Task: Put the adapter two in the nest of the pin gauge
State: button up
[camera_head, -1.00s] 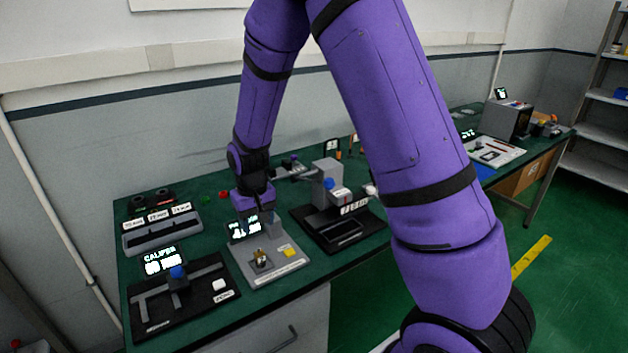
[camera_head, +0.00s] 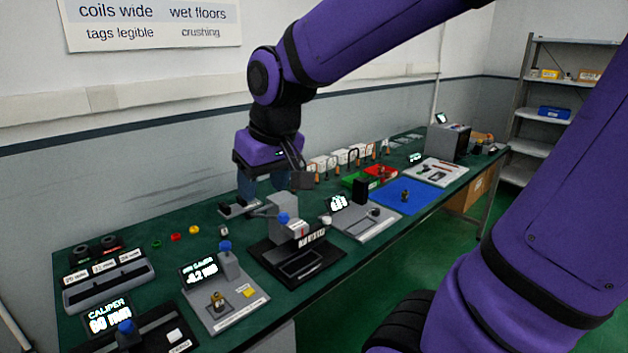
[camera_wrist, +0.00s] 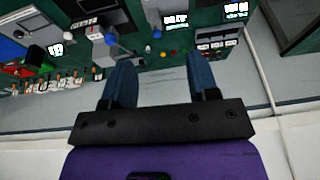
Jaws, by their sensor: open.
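The pin gauge (camera_head: 225,288) is a grey plate with a lit display and a blue-knobbed post, near the front left of the bench in the head view. A small brass-coloured fitting (camera_head: 217,300) stands upright at its nest; I cannot read which adapter it is. Another small brass-and-dark fitting (camera_head: 405,195) stands on the blue mat. My gripper (camera_head: 262,194) is raised above the back of the bench, behind the black-based stand and away from the gauge. In the wrist view its two blue fingers (camera_wrist: 161,65) are apart with nothing between them.
A black-based stand (camera_head: 292,262) is right of the gauge, near my gripper. The caliper station (camera_head: 125,330) is at front left, a slotted rack (camera_head: 108,285) behind it. Coloured rings (camera_head: 176,237) lie at the back. A blue mat (camera_head: 385,202) and red and green bins (camera_head: 372,178) are farther right.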

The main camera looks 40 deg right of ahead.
jog(key=s+d+r+t, duration=0.1)
jog(key=s+r, duration=0.2)
jog(key=s, duration=0.8)
jog(key=shift+d+r, duration=0.15)
jog(key=shift+d, duration=0.05)
